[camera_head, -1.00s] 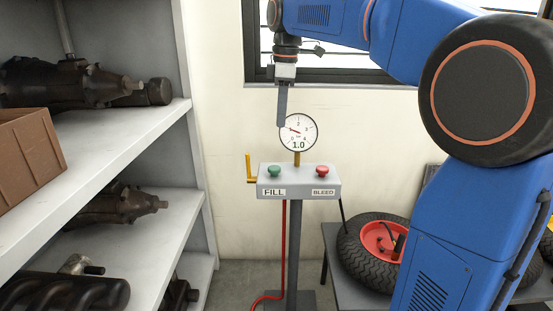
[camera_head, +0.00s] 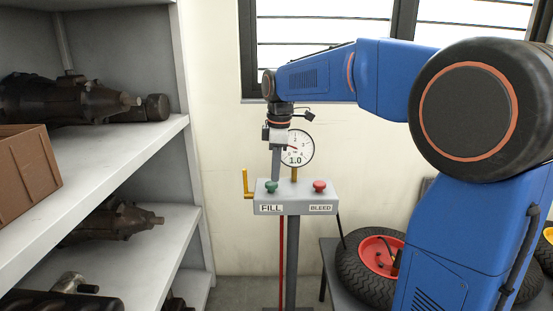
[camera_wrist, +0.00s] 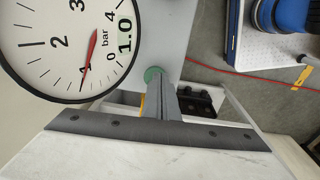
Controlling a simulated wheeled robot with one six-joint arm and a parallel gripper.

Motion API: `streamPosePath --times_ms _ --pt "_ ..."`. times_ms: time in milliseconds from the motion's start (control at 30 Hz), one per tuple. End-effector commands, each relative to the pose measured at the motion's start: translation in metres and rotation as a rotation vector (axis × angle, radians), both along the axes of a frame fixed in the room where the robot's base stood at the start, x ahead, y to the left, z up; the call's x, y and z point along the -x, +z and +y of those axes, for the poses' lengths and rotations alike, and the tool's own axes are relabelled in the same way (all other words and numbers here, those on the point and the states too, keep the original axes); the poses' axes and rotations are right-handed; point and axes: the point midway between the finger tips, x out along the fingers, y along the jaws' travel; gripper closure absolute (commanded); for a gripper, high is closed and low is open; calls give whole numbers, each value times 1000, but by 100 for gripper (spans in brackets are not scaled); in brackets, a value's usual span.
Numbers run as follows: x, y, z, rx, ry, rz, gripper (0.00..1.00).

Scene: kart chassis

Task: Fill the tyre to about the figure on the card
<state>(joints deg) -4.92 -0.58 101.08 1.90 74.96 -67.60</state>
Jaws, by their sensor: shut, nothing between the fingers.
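The fill station is a grey box (camera_head: 295,197) on a post, with a green button (camera_head: 271,187) above the FILL label and a red button (camera_head: 319,186) above the BLEED label. A round gauge (camera_head: 305,149) stands behind it and shows 1.0; in the wrist view the gauge (camera_wrist: 40,70) has its red needle near 1 bar. My gripper (camera_head: 275,179) is shut and empty, pointing down with its tip at the green button. The wrist view shows the green button (camera_wrist: 152,73) partly behind the fingers; I cannot tell whether they touch. The tyre (camera_head: 362,279) with a red rim lies on a low table. I see no card.
A shelf unit (camera_head: 150,152) with dark metal parts and a brown crate (camera_head: 25,168) stands at left. A yellow lever (camera_head: 246,184) rises at the box's left side. A red hose (camera_head: 282,250) runs down below the box. A window is behind my arm.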

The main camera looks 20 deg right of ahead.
Motion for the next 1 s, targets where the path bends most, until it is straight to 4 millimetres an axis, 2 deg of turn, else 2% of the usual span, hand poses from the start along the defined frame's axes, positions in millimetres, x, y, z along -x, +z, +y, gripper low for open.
streamPosePath --times_ms 133,567,767,1000 --pt "-1 -11 1 0 0 1 100" --pt "-1 -15 1 0 0 0 100" --pt "-1 -33 1 0 0 2 100" --pt "-1 -34 1 1 0 4 100"
